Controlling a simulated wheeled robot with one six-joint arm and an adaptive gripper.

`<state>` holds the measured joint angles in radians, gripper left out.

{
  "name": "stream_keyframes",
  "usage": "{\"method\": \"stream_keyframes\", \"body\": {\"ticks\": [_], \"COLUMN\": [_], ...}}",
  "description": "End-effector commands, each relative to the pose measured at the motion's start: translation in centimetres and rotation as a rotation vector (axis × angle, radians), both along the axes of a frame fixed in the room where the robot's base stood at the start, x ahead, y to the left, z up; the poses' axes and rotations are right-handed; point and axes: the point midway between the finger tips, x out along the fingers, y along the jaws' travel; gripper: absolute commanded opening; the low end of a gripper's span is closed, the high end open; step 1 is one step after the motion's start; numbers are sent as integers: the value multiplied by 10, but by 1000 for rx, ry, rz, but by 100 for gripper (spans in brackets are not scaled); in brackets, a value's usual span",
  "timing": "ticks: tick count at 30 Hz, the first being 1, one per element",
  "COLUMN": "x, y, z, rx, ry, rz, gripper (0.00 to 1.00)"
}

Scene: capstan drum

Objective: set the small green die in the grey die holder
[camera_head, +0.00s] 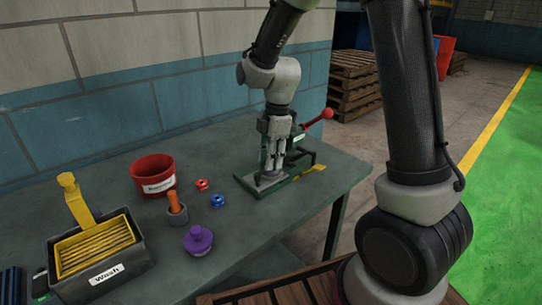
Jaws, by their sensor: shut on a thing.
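My gripper (275,168) points straight down over the base of a green press at the back right of the table. It is shut, with its fingertips just above or at a round grey piece (268,181) on that base, which looks like the grey die holder. The small green die is not clearly visible; it is not seen loose on the table, and what lies between the fingertips is too small to make out. I cannot tell whether the fingertips touch the holder.
The green press (247,184) has a red-knobbed lever (326,114) behind my gripper. To the left are red (202,185) and blue (218,201) rings, a red bin (153,173), an orange-handled tool (174,202), a purple piece (198,239) and a wash tray (128,264).

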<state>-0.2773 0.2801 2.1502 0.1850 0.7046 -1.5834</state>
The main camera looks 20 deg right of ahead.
Motion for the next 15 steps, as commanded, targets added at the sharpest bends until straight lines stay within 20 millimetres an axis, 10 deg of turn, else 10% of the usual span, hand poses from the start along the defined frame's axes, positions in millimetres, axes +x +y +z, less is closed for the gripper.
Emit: {"method": "stream_keyframes", "body": {"ticks": [6, 7, 9, 15], "x": [-1, -1, -1, -1], "y": [0, 0, 0, 0], "z": [-5, -5, -6, -5], "rx": [0, 0, 0, 0], "ry": [1, 2, 2, 2], "rz": [-1, -1, -1, -1], "gripper": [2, 34, 47, 50]}}
